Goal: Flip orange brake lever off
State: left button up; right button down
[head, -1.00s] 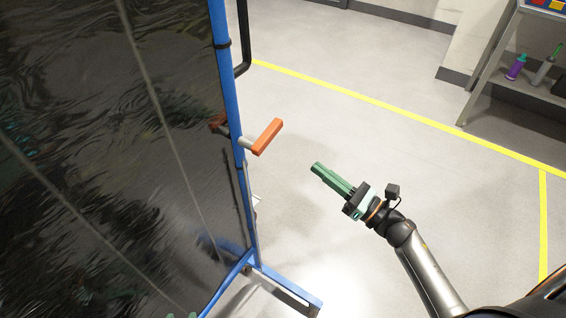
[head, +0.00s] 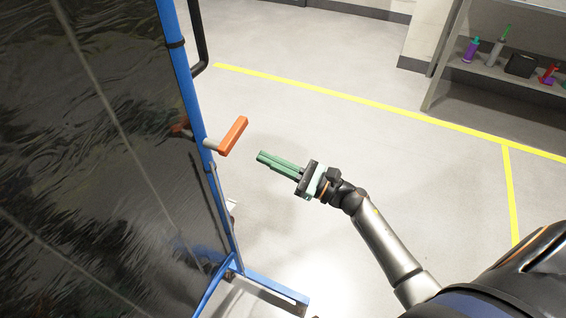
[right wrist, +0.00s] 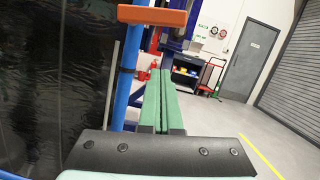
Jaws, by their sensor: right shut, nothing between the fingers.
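The orange brake lever (head: 233,136) sticks out on a short grey shaft from the blue post (head: 184,82) of the jig frame. In the right wrist view the orange lever (right wrist: 152,16) shows at the top, above and a little left of the fingertips. My right gripper (head: 260,157) has green fingers closed together with nothing between them. It points at the lever from the right, a short gap away and not touching. The fingers also show in the right wrist view (right wrist: 160,74). My left gripper is not in view.
A dark glossy panel (head: 80,150) fills the left side within the blue frame. The blue foot (head: 270,287) of the frame runs out along the floor. A shelf (head: 510,78) with bottles stands at the upper right. The floor between is clear.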

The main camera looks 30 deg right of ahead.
jog(key=w+a+r+p, duration=0.2)
jog(key=a+r, duration=0.1)
jog(key=r, duration=0.2)
jog(key=shift+w+a, duration=0.15)
jog(key=shift+w, duration=0.2)
jog(key=shift+w+f+b, duration=0.15)
jog(key=shift+f+b, duration=0.05)
jog(key=shift+b, duration=0.2)
